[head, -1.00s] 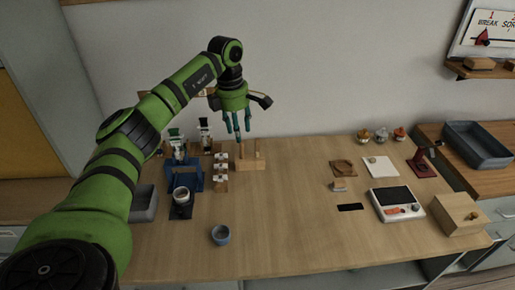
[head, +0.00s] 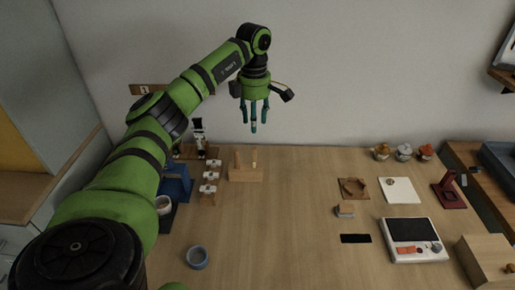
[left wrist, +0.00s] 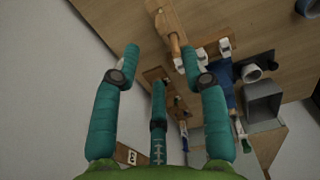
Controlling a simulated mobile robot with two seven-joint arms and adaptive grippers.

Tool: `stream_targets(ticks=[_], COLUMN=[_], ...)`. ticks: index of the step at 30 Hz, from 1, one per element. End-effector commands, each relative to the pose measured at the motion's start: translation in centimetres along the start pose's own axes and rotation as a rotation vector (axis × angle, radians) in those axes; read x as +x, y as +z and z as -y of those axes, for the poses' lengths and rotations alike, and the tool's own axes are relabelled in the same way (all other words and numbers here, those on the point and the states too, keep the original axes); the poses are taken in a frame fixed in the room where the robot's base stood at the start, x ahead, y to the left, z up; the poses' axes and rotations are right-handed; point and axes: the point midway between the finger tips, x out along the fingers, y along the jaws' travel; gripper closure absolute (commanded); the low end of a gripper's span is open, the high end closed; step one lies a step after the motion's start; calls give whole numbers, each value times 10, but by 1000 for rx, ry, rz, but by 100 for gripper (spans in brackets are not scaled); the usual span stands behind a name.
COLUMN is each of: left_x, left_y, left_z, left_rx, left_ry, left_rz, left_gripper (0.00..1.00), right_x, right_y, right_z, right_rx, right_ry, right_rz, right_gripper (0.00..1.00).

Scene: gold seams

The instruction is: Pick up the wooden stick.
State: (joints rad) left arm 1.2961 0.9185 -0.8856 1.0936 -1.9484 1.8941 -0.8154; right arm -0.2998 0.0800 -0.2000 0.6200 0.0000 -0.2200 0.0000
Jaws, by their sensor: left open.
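A small wooden holder (head: 245,175) stands near the back edge of the table. Two light upright wooden pieces rise from it; the right one (head: 254,158) looks like a thin stick, but at this size I cannot be sure. My left gripper (head: 253,122) is open and empty, with its teal fingers pointing down. In the head view it appears above the holder, apart from it. In the left wrist view the open fingers (left wrist: 165,70) spread in front of the table, and a wooden piece (left wrist: 175,46) shows between them. My right gripper is not in view.
Left of the holder are several small wooden blocks with white tops (head: 210,178), a blue stand (head: 177,183) and a blue bowl (head: 197,257). To the right are a white device (head: 414,240), a wooden box (head: 487,260) and several small jars (head: 404,151). The table's middle is clear.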

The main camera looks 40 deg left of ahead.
Motion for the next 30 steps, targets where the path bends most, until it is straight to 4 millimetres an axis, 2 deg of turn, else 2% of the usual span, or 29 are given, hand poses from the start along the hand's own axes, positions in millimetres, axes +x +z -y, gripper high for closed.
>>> stream_targets(ticks=[1, 3, 6, 10, 17, 27, 30], left_x=[18, 29, 46, 57, 72, 118, 126], left_y=[0, 0, 0, 0, 0, -1, -1], left_z=[0, 0, 0, 0, 0, 2, 2], left_rx=[0, 0, 0, 0, 0, 0, 0], left_ry=[0, 0, 0, 1, -3, -2, -1], left_rz=[0, 0, 1, 1, -2, -1, 0], left_gripper=[56, 56, 56, 56, 56, 56, 56], right_x=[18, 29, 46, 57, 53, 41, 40], right_y=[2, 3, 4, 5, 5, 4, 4], right_z=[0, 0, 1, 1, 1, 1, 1], right_rx=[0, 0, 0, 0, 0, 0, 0], right_ry=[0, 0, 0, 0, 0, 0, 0], right_rz=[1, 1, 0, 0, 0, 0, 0], right_gripper=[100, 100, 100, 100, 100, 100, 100])
